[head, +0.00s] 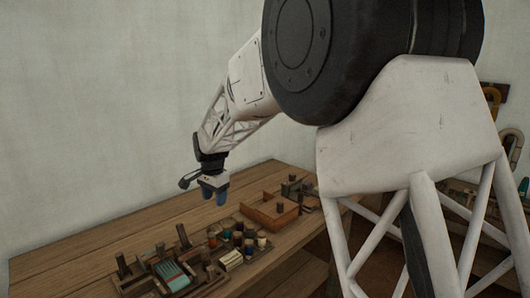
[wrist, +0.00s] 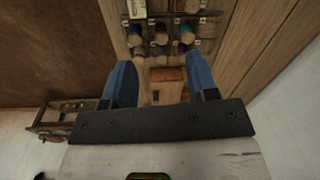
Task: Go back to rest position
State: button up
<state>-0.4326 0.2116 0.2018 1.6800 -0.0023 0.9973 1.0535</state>
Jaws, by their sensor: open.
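My gripper (head: 215,192) hangs over the back part of the wooden workbench, its blue fingers pointing down, above and apart from the items on the bench. In the wrist view my gripper (wrist: 160,84) shows two blue fingers spread wide, with nothing held between them. Below it in the wrist view is the bench with a rack of spools (wrist: 160,32) and a small brown wooden box (wrist: 167,74).
The workbench (head: 110,241) holds a small loom (head: 172,275) at the front, several coloured spools (head: 240,240) in a rack, and a wooden tray (head: 268,212) farther right. The bench's left part is bare. A plain wall (head: 100,110) stands behind.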

jog(key=s+d+r+n, duration=0.1)
jog(key=s+d+r, duration=0.2)
jog(key=s+d, duration=0.45)
jog(key=s+d+r+n+t, duration=0.1)
jog(key=s+d+r, duration=0.2)
jog(key=s+d, duration=0.4)
jog(key=s+d+r+n, duration=0.1)
jog(key=s+d+r, duration=0.2)
jog(key=s+d, duration=0.35)
jog(key=s+d+f+n, duration=0.1)
jog(key=s+d, duration=0.3)
jog(key=s, duration=0.4)
jog(key=s+d+f+n, duration=0.1)
jog(key=s+d+f, duration=0.1)
jog(key=s+d, duration=0.3)
jog(key=s+d+f+n+t, duration=0.1)
jog(key=s+d, duration=0.4)
jog(key=s, duration=0.6)
jog(key=shift+s+f+n, duration=0.25)
jog(key=shift+f+n, duration=0.15)
jog(key=shift+f, duration=0.05)
